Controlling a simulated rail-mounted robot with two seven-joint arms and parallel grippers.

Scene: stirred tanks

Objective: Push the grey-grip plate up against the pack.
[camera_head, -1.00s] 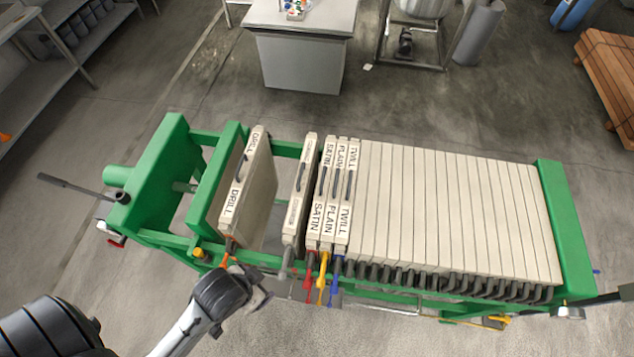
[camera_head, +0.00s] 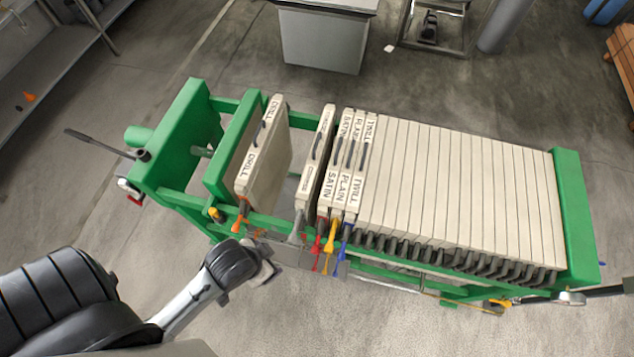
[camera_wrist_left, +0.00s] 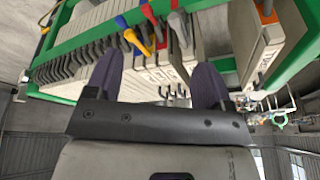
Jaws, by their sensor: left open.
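The grey-grip plate (camera_head: 315,160) is a pale plate standing upright in the green press. Its grey grip (camera_head: 297,228) sticks out at the near side. A narrow gap parts it from the red-grip SATIN plate (camera_head: 333,172), the left end of the pack (camera_head: 450,190). The DRILL plate (camera_head: 262,150) stands well to its left, across a wide gap. My left gripper (camera_head: 264,272) is just in front of the press, below the grey grip and apart from it. In the left wrist view its fingers (camera_wrist_left: 157,82) are spread, with no plate held. My right gripper is not in view.
An orange grip (camera_head: 238,213) hangs left of the grey one; red, yellow and blue grips (camera_head: 346,233) crowd its right. The green rail (camera_head: 395,272) runs along the near side. A grey cabinet (camera_head: 322,40) stands behind; the floor in front is clear.

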